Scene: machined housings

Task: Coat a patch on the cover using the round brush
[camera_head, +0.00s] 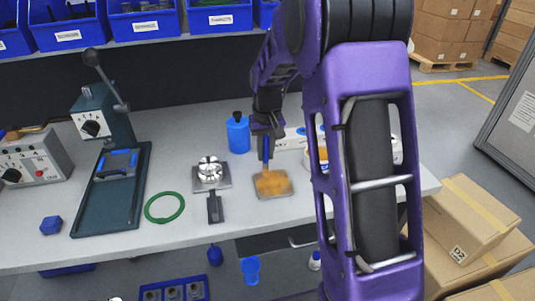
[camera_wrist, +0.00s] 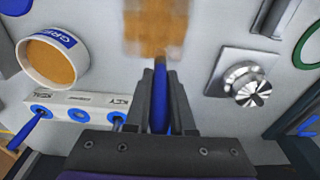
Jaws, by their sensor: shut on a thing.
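My gripper (camera_head: 266,150) is shut on the blue handle of the round brush (camera_head: 266,160), held roughly upright above the cover. The blue handle also shows between the fingers (camera_wrist: 160,110) in the wrist view. The coat also shows on the cover in the wrist view (camera_wrist: 155,25). An open white tub (camera_wrist: 52,60) of brown grease stands to its left there.
A white rack (camera_wrist: 75,102) with blue-ringed holes holds another blue-handled tool. A metal housing (camera_head: 210,174) stands left of the cover. A green ring (camera_head: 164,207), a blue bottle (camera_head: 238,133) and a lever press (camera_head: 110,180) are also on the bench. The bench front is mostly clear.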

